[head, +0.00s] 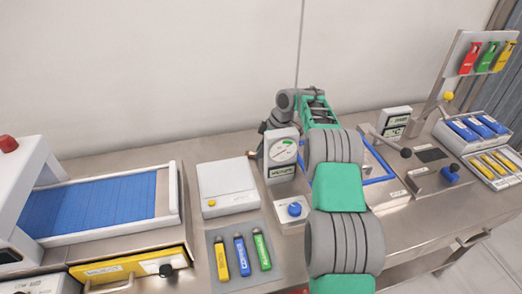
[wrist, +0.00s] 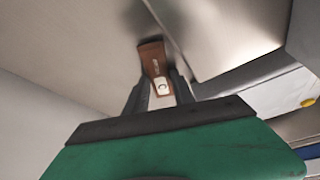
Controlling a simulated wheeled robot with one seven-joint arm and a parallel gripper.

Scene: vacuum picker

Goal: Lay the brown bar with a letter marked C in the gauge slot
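A brown bar (wrist: 153,60) with a pale end label sits between the fingers of my gripper (wrist: 161,85) in the wrist view. The fingers press against both its sides, and its far end sticks out beyond them. A mark on the label is too small to read. In the head view my arm reaches to the back of the bench, and the gripper is mostly hidden behind the upright dial gauge (head: 282,155). I cannot clearly make out the bar there, nor can I pick out the gauge slot.
A white scale-like box (head: 227,187) stands left of the dial gauge. A grey mat (head: 222,274) with yellow, blue and green bars lies in front. A blue conveyor (head: 95,208) is at left. Trays of blue and yellow bars and a tag rack (head: 447,75) are at right.

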